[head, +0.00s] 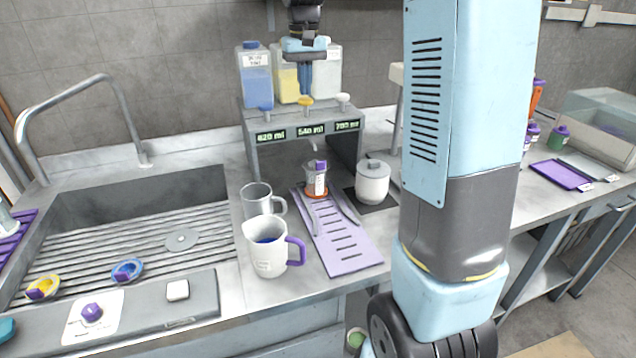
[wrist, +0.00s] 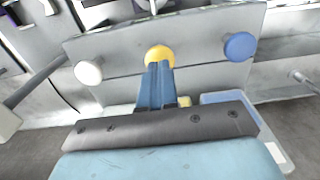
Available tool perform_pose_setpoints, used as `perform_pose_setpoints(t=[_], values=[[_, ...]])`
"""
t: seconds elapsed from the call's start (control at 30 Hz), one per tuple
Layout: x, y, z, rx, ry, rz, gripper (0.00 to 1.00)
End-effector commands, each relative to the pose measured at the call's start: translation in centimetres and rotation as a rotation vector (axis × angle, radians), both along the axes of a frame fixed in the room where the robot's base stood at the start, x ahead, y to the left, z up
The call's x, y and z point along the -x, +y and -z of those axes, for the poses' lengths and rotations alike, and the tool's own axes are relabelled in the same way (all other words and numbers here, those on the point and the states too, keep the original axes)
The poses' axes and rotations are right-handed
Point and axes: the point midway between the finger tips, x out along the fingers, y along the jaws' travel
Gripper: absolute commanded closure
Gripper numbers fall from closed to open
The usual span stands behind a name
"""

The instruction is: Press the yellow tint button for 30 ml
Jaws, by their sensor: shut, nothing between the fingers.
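In the wrist view the yellow button (wrist: 160,53) lies just beyond the tips of my gripper (wrist: 160,66). My gripper (head: 305,92) is shut and empty, pointing down, with its fingertips at or just above the yellow button. I cannot tell whether they touch.
The blue button (wrist: 240,46) and white button (wrist: 88,72) flank the yellow one closely. Blue, yellow and white tint containers stand behind.

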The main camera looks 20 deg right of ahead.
Motion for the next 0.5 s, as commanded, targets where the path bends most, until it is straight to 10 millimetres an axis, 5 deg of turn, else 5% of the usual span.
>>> perform_pose_setpoints(t=[0.5], values=[[0.0, 0.0, 1.7, 0.000, 0.001, 0.000, 1.00]])
